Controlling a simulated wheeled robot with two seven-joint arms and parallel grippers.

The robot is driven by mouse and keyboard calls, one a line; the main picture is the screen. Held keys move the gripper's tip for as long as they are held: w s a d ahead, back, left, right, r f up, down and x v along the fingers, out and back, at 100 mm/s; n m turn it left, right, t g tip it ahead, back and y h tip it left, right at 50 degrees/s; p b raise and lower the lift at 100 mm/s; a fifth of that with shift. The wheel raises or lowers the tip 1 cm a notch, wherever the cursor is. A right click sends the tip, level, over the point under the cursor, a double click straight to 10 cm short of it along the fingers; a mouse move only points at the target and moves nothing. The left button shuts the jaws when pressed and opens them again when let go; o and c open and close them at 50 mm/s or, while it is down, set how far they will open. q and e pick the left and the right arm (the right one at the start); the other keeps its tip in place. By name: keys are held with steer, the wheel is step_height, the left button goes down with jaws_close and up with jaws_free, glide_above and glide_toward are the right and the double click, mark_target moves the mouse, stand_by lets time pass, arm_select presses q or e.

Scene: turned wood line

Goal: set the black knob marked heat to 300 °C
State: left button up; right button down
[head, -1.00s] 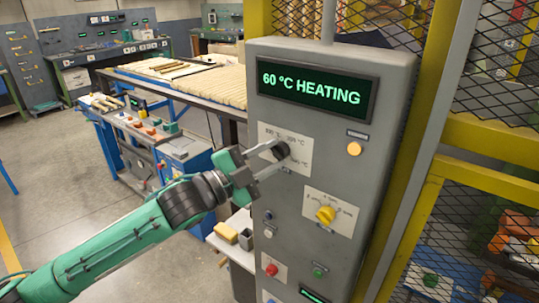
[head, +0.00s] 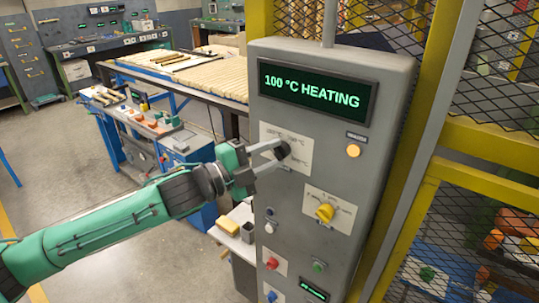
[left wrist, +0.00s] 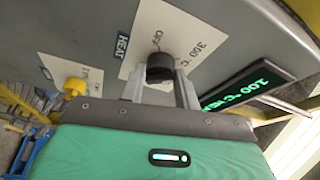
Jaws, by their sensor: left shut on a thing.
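The black heat knob (head: 281,149) sits on a white dial plate (head: 297,144) on the grey control cabinet. My left gripper (head: 272,156) is shut on the knob. In the left wrist view the black knob (left wrist: 160,68) is between the two grey fingers, with OFF and 300 °C printed on the plate above it and a HEAT label (left wrist: 122,46) beside it. The knob's pointer is hard to make out. The green display (head: 316,90) reads 100 °C HEATING. My right gripper is not in view.
Below the dial is a yellow knob (head: 325,212) on its own plate. An amber lamp (head: 353,151) and red button (head: 271,263) are on the same cabinet. A yellow mesh fence stands right; a bench with wood pieces (head: 205,75) stands behind left.

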arm_select(q)
steer(key=o, duration=1)
steer(key=shift+b+v, duration=2.6)
steer(key=shift+v, duration=4.3)
